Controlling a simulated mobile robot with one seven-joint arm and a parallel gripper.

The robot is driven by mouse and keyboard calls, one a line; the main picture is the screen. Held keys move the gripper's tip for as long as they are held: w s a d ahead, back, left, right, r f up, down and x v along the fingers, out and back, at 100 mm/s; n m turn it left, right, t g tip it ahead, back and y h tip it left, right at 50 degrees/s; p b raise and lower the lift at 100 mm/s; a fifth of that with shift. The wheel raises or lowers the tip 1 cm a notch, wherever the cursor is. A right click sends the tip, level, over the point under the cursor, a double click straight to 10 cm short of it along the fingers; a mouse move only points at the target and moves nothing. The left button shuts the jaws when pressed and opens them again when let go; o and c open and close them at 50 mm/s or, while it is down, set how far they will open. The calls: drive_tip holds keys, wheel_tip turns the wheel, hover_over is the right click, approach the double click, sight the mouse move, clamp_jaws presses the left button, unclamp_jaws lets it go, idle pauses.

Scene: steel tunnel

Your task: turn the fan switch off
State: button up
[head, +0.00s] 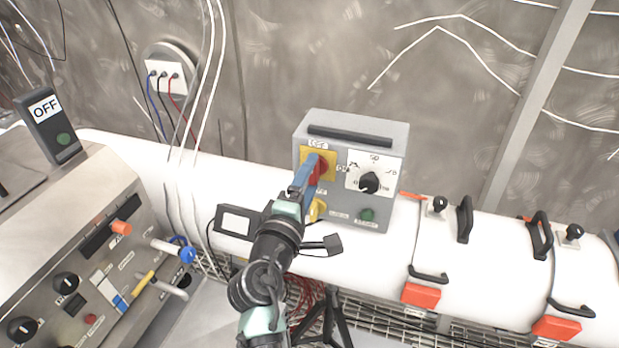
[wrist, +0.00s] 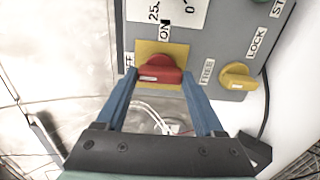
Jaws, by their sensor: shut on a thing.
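The fan switch is a red rotary knob (head: 322,167) on a yellow plate (head: 308,161), at the upper left of the grey control box's front. In the wrist view the red knob (wrist: 160,70) lies sideways between the two blue fingertips, with a white mark on its left part. An "ON" label stands above the yellow plate (wrist: 177,50) and a partly hidden label ending in "FF" stands to its left. My gripper (head: 311,167) is shut on the knob, one finger at each end; it also shows in the wrist view (wrist: 158,76).
A black dial (head: 369,183), a green button (head: 367,215) and a yellow knob (head: 317,209) sit close by on the same box. The box stands against a white pipe (head: 460,262). A steel console (head: 60,235) with several controls stands at left.

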drive_tip(key=o, duration=1.4)
drive_tip(key=shift+s, duration=0.1)
drive_tip(key=b+v, duration=0.4)
drive_tip(key=v, duration=0.8)
drive_tip(key=shift+s+a, duration=0.1)
drive_tip(key=shift+s, duration=0.3)
